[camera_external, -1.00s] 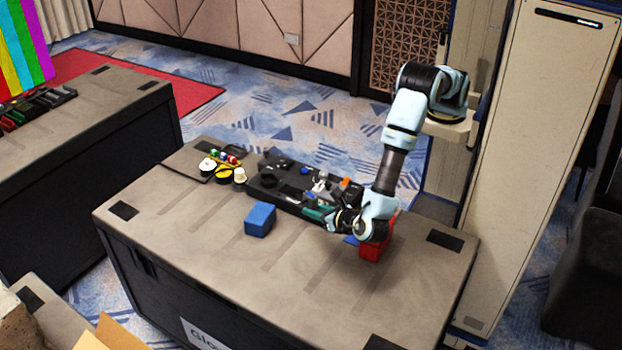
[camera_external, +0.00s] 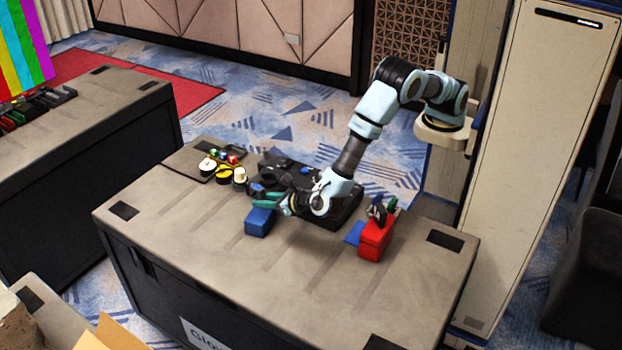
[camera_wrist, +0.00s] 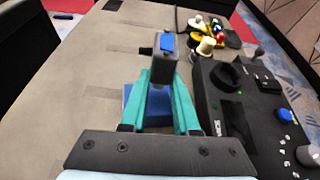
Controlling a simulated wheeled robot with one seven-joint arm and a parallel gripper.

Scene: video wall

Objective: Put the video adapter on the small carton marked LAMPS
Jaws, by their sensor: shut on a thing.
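My gripper (camera_external: 264,197) is shut on the video adapter (camera_wrist: 163,64), a small dark grey block with a blue connector end. In the wrist view the adapter stands up between the teal fingers (camera_wrist: 162,82). A small blue carton (camera_external: 259,224) stands on the case top, under and just in front of the fingers. It also shows in the wrist view (camera_wrist: 156,112), partly hidden by the fingers. I cannot read a LAMPS mark on it. I cannot tell whether the adapter touches the carton.
A black control panel (camera_wrist: 232,106) with knobs lies beside the fingers. The front of the case top is clear.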

